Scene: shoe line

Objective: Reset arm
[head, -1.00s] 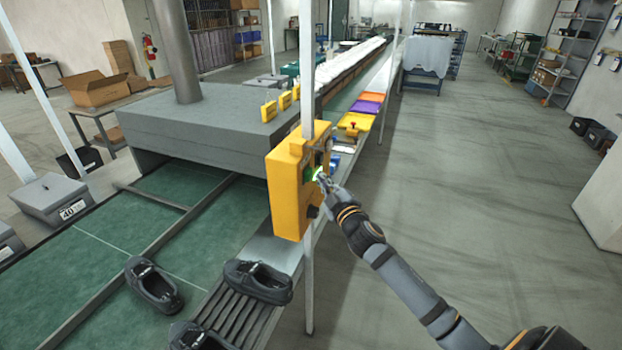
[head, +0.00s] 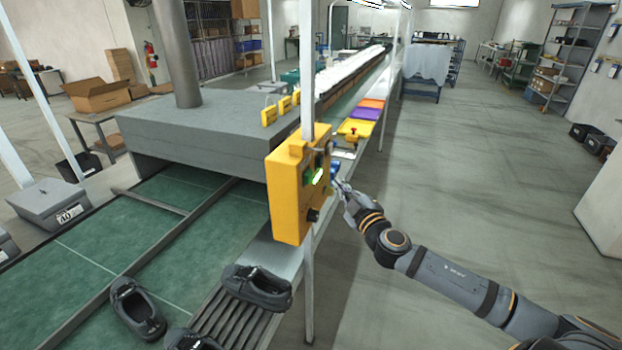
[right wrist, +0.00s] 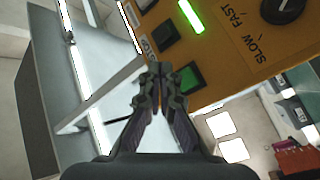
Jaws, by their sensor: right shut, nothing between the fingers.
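My right gripper (head: 340,187) is shut and empty, just right of the yellow control box (head: 285,200) in the head view. In the right wrist view its closed fingertips (right wrist: 160,75) appear in front of the box face (right wrist: 240,60). That face carries a lit green strip (right wrist: 191,15), a green button (right wrist: 188,79), a dark button (right wrist: 165,36) and a black knob (right wrist: 283,8) beside the words SLOW and FAST. A gap shows between the gripper and the box in the head view. My left gripper is not in view.
The box hangs on a white post (head: 308,70) beside the green conveyor (head: 110,240). Black shoes (head: 257,287) rest on a slatted rack and the belt. Coloured trays (head: 357,128) line the conveyor edge behind the box. The floor (head: 470,170) to the right is open.

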